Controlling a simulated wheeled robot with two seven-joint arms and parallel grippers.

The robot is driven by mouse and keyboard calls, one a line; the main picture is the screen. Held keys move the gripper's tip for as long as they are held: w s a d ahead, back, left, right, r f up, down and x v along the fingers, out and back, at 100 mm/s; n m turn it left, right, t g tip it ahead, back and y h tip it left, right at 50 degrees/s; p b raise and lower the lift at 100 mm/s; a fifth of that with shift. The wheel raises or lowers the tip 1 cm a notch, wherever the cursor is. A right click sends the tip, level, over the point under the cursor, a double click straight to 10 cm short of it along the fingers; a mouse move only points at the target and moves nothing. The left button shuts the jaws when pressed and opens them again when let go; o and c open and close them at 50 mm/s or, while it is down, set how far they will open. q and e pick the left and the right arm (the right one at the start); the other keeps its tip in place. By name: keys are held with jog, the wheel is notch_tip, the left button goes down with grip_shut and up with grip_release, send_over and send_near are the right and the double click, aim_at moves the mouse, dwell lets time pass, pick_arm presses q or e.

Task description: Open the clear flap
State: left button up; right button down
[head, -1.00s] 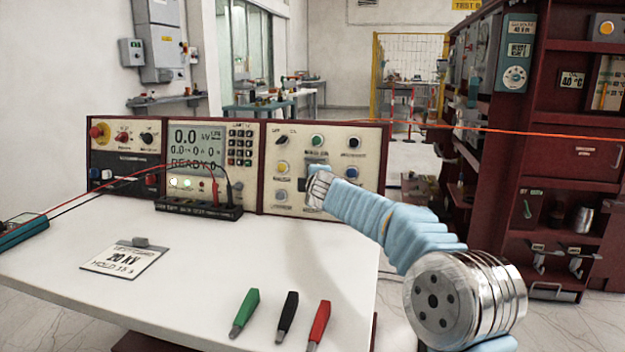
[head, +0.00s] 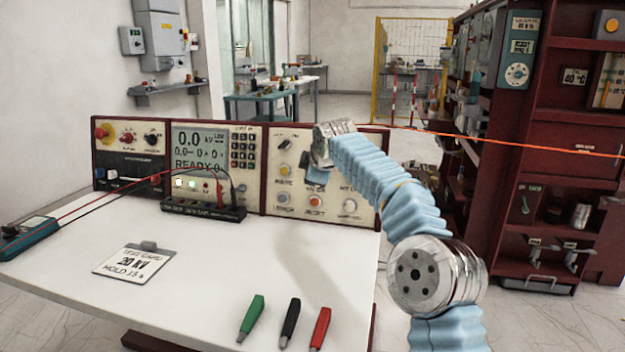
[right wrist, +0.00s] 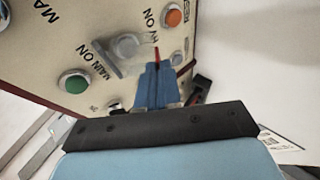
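The clear flap (right wrist: 112,66) shows in the right wrist view as a faint transparent piece on the cream control panel (right wrist: 105,20), by a pale round button. Its exact edges and angle are hard to tell. My right gripper (right wrist: 157,68) has its blue fingers together, with their tips close to the flap; I cannot tell whether they touch it. In the head view my right gripper (head: 318,172) is in front of the panel's right section, and the flap cannot be made out there. My left gripper is not in view.
A green button (right wrist: 75,82) and an orange button (right wrist: 174,17) flank the flap. A dark terminal strip (head: 203,209) with leads lies left of my arm.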

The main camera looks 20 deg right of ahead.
dwell(0.3)
jog(key=c, duration=1.3)
grip_release()
jog(key=shift+r, duration=0.1)
jog(key=v, duration=1.3)
jog(key=shift+s+r, duration=0.2)
jog(key=shift+r, duration=0.15)
